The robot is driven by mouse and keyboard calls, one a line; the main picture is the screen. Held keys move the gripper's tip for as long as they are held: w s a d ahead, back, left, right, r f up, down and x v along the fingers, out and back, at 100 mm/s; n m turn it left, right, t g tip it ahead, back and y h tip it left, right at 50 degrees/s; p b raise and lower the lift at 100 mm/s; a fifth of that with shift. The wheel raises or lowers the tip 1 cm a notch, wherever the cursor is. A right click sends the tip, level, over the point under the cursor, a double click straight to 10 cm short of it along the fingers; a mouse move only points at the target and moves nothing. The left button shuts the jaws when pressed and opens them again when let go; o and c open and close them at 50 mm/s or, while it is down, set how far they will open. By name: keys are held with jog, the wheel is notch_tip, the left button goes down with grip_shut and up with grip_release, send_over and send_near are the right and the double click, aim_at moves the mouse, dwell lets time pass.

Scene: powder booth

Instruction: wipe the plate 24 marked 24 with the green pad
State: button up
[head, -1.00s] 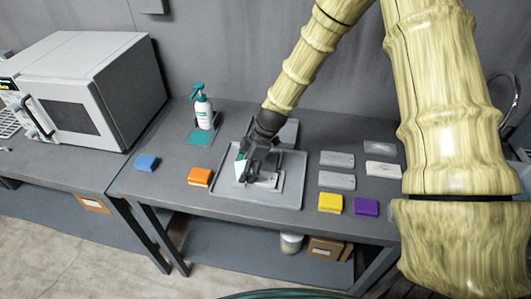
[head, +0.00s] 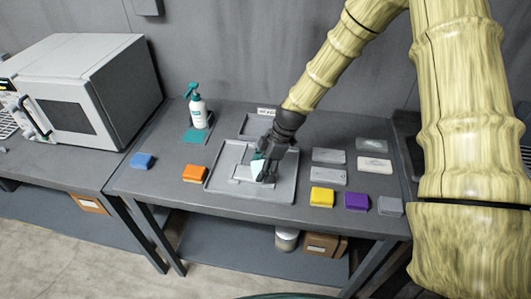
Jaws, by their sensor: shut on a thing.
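My gripper (head: 267,175) is shut on the green pad (head: 258,165), which shows as a pale and teal shape between the fingers. It is low over the grey tray (head: 219,186) on the bench. A flat grey plate (head: 241,181) lies in the tray under and left of the gripper. The fingers hide part of this plate, and I cannot read a number on it. I cannot tell whether the pad touches the plate.
An orange block (head: 195,173) stands left of the tray; yellow (head: 322,197) and purple (head: 357,201) blocks stand right. Several flat plates (head: 328,176) lie at right. A spray bottle (head: 198,112), a teal patch (head: 196,136) and a blue block (head: 143,160) are at left.

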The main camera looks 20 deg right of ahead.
jog(key=shift+r+p, duration=1.75)
jog(key=shift+r, duration=2.25)
